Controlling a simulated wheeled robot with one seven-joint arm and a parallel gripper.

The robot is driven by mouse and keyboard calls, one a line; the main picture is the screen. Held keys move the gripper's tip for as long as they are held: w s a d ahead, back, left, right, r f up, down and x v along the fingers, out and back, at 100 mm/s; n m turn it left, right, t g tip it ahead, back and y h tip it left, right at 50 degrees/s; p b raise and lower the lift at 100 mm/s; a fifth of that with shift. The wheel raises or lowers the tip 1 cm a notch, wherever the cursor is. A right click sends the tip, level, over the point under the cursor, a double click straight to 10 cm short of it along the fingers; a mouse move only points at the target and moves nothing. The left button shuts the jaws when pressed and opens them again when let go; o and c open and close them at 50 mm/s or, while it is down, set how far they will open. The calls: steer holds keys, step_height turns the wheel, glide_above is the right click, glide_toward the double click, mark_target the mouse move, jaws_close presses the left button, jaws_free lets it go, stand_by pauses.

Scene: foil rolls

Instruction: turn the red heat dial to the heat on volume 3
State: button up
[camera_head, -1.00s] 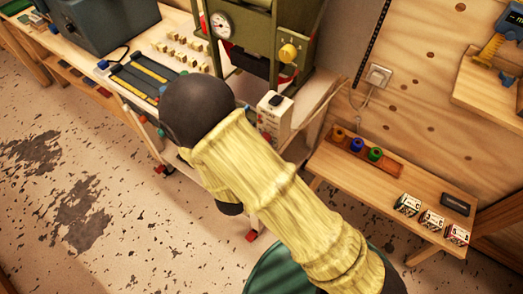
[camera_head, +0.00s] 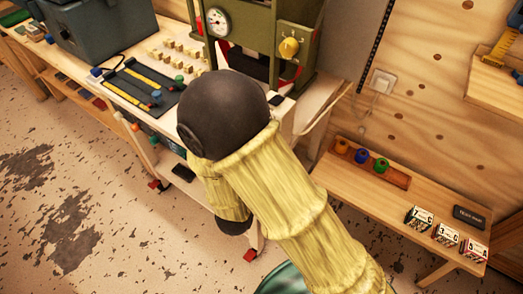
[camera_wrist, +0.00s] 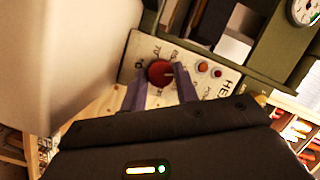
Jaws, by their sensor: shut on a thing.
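The red heat dial (camera_wrist: 160,73) sits on a pale control panel (camera_wrist: 140,50) in the wrist view. Printed marks ring the dial, and part of a word starting "HE" shows at the panel's right. My gripper (camera_wrist: 160,78) has its two purple-grey fingers on either side of the dial, shut on it. The fingers partly cover the lower marks, and I cannot read which mark the dial points to. In the head view my dark wrist joint and yellow-sleeved arm hide the dial and gripper.
Two small round buttons (camera_wrist: 210,70) sit beside the dial. A green press frame with a gauge (camera_head: 217,22) and yellow knob (camera_head: 289,47) stands behind. A large pale surface (camera_wrist: 80,60) fills the wrist view's left. A low wooden bench (camera_head: 345,185) stands at the right.

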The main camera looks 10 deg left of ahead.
steer(key=o, duration=1)
steer(key=shift+c, duration=0.2)
steer(key=s+a+r, duration=0.1)
steer(key=s+r, duration=0.1)
steer(key=s, duration=1.5)
steer(key=shift+s+p, duration=0.15)
steer(key=shift+p, duration=0.3)
